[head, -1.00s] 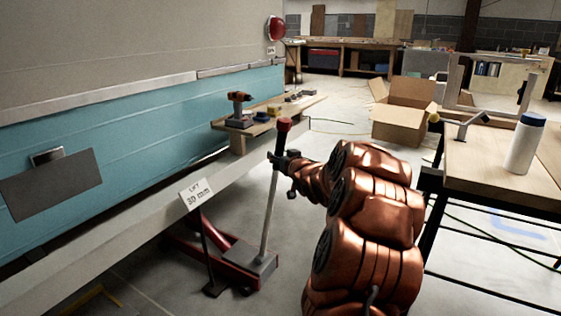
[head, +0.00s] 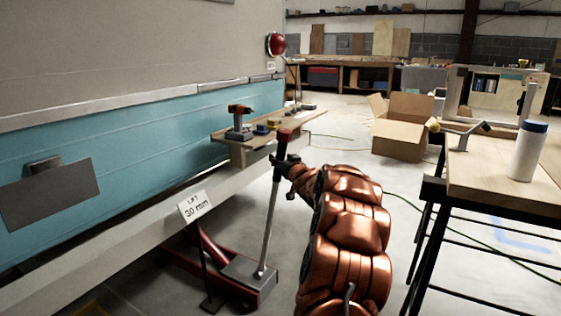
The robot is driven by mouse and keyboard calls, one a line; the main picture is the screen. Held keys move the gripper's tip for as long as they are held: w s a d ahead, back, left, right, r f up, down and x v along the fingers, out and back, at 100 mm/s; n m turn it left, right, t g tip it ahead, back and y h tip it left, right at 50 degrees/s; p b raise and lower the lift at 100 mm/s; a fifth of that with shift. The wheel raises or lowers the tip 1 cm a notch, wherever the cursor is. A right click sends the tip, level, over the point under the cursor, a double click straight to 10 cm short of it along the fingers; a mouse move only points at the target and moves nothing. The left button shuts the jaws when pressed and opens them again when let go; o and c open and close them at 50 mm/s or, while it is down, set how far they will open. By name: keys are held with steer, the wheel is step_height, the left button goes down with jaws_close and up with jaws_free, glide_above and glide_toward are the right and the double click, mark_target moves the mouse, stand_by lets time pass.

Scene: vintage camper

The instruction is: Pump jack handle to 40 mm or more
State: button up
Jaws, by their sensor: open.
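The floor jack (head: 243,277) is red and grey and stands low beside the camper's pale lower rail. Its grey handle (head: 270,215) rises from it, leaning slightly right, with a red grip (head: 284,135) on top. A small sign (head: 194,206) on a dark stand reads "LIFT 30 mm". My gripper (head: 281,160) is at the handle's upper part, just below the red grip. Its jaws are open, and the handle appears to be between or right against them; the fingers are small and dark, so contact cannot be told.
The teal and beige camper (head: 110,160) fills the left. A wooden plank (head: 285,125) with a drill (head: 240,122) lies just behind the handle. A worktable (head: 500,178) with a white bottle (head: 526,150) stands at right. A cardboard box (head: 402,128) sits behind on open floor.

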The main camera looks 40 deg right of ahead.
steer(key=shift+w+d+r, duration=0.1)
steer(key=shift+w+d, duration=0.05)
steer(key=shift+w, duration=0.3)
jaws_close()
stand_by(0.4)
